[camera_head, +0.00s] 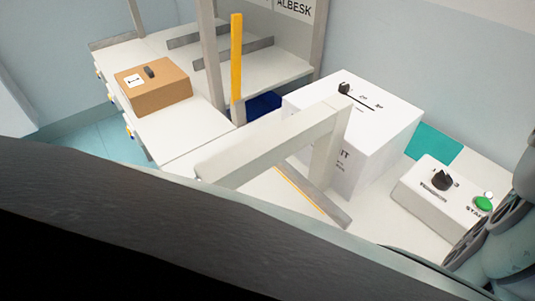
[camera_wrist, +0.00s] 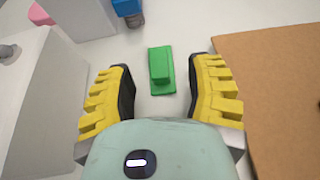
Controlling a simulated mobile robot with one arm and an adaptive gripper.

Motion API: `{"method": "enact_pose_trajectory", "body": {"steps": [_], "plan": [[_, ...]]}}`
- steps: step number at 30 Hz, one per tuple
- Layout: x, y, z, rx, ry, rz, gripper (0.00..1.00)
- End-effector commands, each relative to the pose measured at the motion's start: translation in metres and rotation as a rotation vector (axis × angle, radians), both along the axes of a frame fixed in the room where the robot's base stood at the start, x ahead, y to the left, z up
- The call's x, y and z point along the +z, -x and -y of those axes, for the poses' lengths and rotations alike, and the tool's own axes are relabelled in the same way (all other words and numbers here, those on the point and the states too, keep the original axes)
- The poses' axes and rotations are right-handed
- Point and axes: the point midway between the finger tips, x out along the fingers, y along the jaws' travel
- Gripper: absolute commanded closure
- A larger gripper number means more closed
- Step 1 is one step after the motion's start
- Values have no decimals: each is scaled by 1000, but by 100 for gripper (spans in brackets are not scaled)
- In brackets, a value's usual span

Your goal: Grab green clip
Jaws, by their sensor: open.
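The green clip (camera_wrist: 161,70) shows in the wrist view, lying on a pale surface. It has a raised block on a flat base and sits just beyond and between the fingertips of my gripper (camera_wrist: 160,88). My gripper is open, with a yellow ribbed finger on each side of the clip and a gap to both. In the wrist view nothing is held. The clip does not show in the head view, where a dark part covers the lower left and only a piece of my arm shows at the right edge.
In the wrist view, a brown panel (camera_wrist: 275,75) lies right of my gripper, a white box (camera_wrist: 45,105) stands left, and blue (camera_wrist: 127,8) and pink (camera_wrist: 40,14) pieces lie beyond. The head view shows a cardboard box (camera_head: 165,92), a large white box (camera_head: 385,130) and a control box (camera_head: 425,205).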

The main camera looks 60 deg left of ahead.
Motion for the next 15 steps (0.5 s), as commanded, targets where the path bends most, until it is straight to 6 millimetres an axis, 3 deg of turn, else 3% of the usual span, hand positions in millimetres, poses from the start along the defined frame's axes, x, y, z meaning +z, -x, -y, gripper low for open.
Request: {"method": "enact_pose_trajectory", "body": {"steps": [9,15], "plan": [[0,0,2,-2,1,1,44],[0,0,2,-2,1,1,65]]}}
